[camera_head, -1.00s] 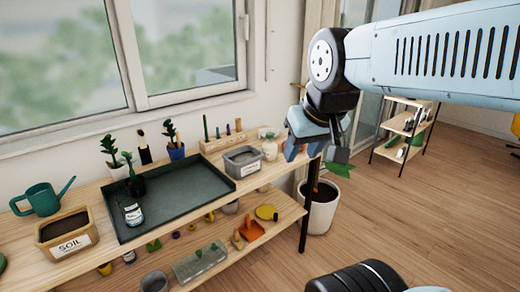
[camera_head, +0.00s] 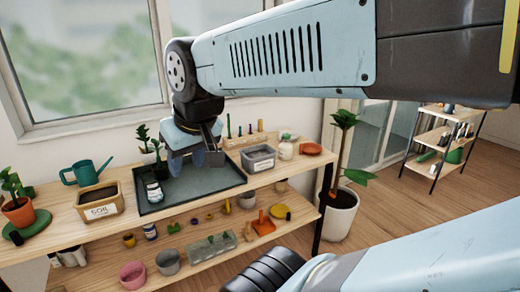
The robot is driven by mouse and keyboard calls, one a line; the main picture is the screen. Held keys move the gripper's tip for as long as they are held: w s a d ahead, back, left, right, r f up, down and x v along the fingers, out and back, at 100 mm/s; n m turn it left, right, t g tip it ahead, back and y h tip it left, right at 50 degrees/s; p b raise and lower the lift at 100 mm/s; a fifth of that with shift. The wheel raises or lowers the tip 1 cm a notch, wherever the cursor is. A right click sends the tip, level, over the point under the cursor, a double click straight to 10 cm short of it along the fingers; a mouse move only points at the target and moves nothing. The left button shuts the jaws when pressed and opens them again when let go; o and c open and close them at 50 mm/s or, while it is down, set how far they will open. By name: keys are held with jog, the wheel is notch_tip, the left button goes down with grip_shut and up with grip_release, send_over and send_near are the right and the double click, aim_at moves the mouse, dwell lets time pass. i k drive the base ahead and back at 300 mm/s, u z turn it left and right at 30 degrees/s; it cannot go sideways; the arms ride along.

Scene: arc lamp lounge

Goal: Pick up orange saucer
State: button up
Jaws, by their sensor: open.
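The orange saucer (camera_head: 311,149) lies flat at the right end of the wooden bench top, in the head view. It is small, round and fully visible.
Between gripper and saucer stand a grey bin (camera_head: 257,159), a white jar (camera_head: 286,150) and a wooden tool holder (camera_head: 251,138). A soil box (camera_head: 98,203) and teal watering can (camera_head: 84,173) stand left. A potted plant (camera_head: 339,214) stands beyond the bench's right end.

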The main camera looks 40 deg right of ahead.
aim_at(308, 148)
jog(key=u, duration=0.65)
jog(key=k, duration=1.25)
jog(key=z, duration=1.7)
jog(key=i, duration=1)
